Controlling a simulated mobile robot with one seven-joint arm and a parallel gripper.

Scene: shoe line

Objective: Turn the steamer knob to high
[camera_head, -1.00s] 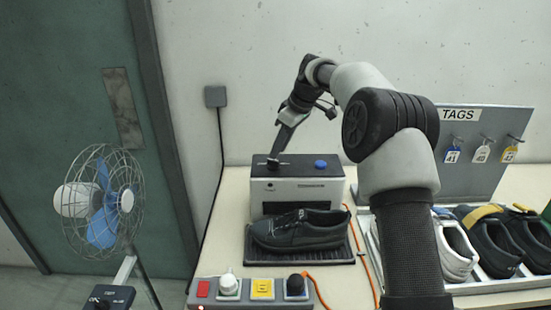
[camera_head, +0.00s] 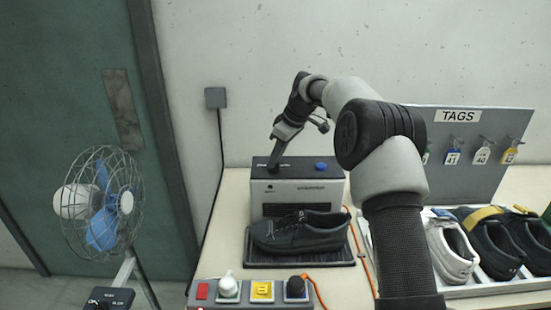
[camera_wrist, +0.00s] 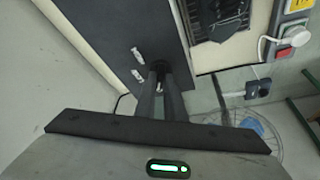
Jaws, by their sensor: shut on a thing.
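The steamer (camera_head: 318,195) is a grey box with a black top, standing at the back of the bench. A blue button (camera_head: 320,166) sits on the right of its top. The knob is at the left of the top, mostly hidden by my fingers in the head view; its dark round edge shows in the wrist view (camera_wrist: 158,67). My gripper (camera_head: 272,165) reaches down at a tilt and is shut on the knob. The wrist view shows both fingers (camera_wrist: 160,75) at the knob, beside white markings too small to read. The knob's setting cannot be read.
A black shoe (camera_head: 300,232) lies on a dark mat in front of the steamer. A switch box (camera_head: 250,306) with plugs and an orange cord is at the front. More shoes (camera_head: 455,250) and a tag board (camera_head: 465,185) stand right. A caged fan (camera_head: 100,205) stands left.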

